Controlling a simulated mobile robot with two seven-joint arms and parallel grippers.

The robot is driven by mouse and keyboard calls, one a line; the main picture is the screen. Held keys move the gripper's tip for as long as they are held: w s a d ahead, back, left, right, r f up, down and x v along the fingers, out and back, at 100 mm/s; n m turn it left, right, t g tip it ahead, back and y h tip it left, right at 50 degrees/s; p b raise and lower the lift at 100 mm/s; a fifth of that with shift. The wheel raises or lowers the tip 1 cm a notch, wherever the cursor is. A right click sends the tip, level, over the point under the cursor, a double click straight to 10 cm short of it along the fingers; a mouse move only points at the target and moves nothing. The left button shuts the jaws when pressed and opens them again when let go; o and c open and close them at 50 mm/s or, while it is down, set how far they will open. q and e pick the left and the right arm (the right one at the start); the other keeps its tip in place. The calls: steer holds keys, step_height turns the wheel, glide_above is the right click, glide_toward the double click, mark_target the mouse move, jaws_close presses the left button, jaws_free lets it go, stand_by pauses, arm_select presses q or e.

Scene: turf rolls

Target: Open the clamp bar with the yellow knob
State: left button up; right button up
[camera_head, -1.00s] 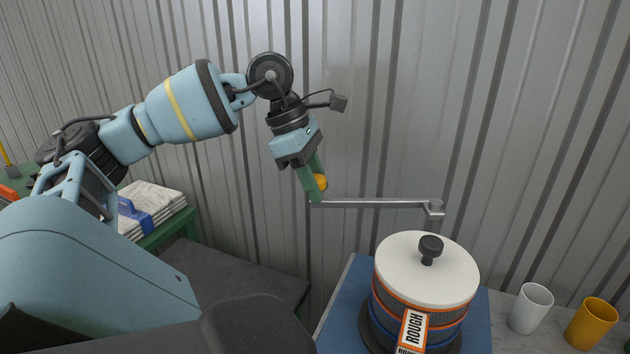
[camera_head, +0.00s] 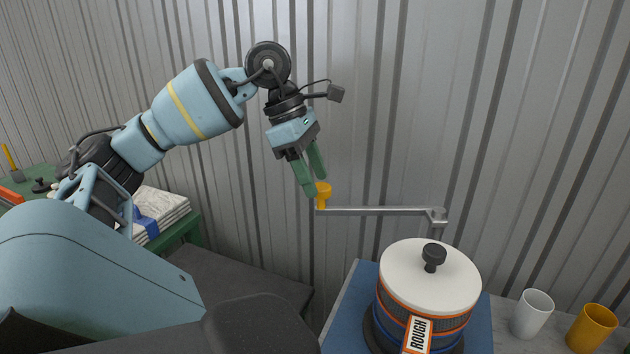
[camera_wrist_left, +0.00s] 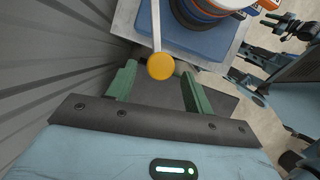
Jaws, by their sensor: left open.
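The clamp bar (camera_head: 380,211) is a thin grey bar reaching left from a post behind the drum, and it points away from above the lid. The yellow knob (camera_head: 323,193) stands on its left end. The round drum (camera_head: 425,312) has a white lid (camera_head: 428,274) with a black knob and a "ROUGH" label. My left gripper (camera_head: 314,187) has green fingers, spread open and empty, just above and beside the yellow knob. In the left wrist view the knob (camera_wrist_left: 161,66) shows beyond the fingertips, between the two fingers.
The drum stands on a blue base (camera_head: 345,309). A white cup (camera_head: 532,312) and a yellow cup (camera_head: 591,327) stand to its right. A corrugated metal wall (camera_head: 520,120) rises close behind. A green table (camera_head: 183,238) with stacked white sheets is at the left.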

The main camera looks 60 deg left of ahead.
arm_select(q)
steer(key=v, duration=0.2)
steer(key=shift+d+r+p, duration=0.15)
steer(key=shift+r+p, duration=0.25)
steer(key=shift+r, duration=0.15)
steer(key=shift+s+a+r, duration=0.2)
steer(key=shift+a+r, duration=0.2)
steer(key=shift+r, duration=0.05)
